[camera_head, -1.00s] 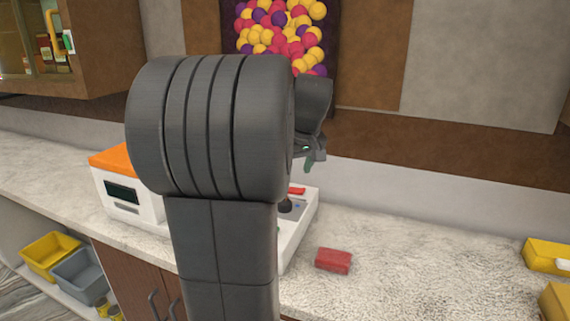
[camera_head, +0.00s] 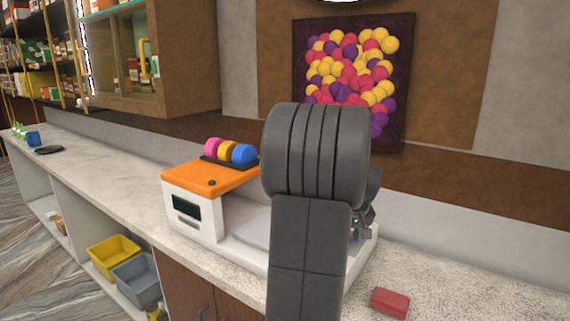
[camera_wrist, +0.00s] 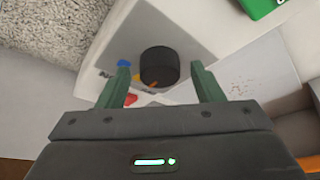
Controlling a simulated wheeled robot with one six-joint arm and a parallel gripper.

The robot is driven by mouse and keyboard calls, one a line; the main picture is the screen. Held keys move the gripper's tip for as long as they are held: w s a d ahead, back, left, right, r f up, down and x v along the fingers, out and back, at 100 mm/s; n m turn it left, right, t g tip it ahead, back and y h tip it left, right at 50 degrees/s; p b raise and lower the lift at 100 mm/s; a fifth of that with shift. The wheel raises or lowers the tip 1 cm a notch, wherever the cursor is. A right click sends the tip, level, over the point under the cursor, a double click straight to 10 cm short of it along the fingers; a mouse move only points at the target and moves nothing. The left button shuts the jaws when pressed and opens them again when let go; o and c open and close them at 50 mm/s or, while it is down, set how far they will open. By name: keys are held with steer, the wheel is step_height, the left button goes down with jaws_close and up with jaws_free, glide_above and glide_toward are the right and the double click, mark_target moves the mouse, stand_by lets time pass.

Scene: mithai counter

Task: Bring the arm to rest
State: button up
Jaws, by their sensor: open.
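My arm (camera_head: 310,225) stands upright in the middle of the head view and hides part of the white and orange machine (camera_head: 195,205). My gripper (camera_wrist: 160,85) is open in the wrist view, its two green fingers apart with nothing held. A black knob (camera_wrist: 159,66) on the machine's white panel shows between and beyond the fingers. I cannot tell the gap between fingertips and knob. In the head view only a small part of the gripper (camera_head: 362,228) shows at the arm's right side, over the machine's right end.
A red block (camera_head: 389,302) lies on the speckled counter (camera_head: 460,295), right of the machine. Pink, yellow and blue rounds (camera_head: 230,152) sit on the machine's orange top. Yellow (camera_head: 113,255) and grey (camera_head: 137,277) bins stand on a shelf below.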

steer(key=shift+r, duration=0.2)
steer(key=v, duration=1.3)
steer(key=x, duration=1.3)
steer(key=shift+f, duration=0.25)
steer(key=shift+s+a+r+m+h, duration=0.1)
steer(key=shift+m+h, duration=0.2)
steer(key=shift+m, duration=0.6)
steer(key=shift+m+h+b, duration=0.6)
steer(key=shift+m+b, duration=0.25)
steer(key=shift+m, duration=0.55)
steer(key=shift+a+m+g+h+b, duration=0.15)
steer(key=shift+m+h+b, duration=0.4)
steer(key=shift+m, duration=0.55)
steer(key=shift+m+g+h+b, duration=0.15)
steer(key=shift+m+h+b, duration=0.1)
steer(key=shift+m+b, duration=0.65)
steer(key=p+v, duration=0.1)
steer(key=v, duration=1)
steer(key=shift+r, duration=0.4)
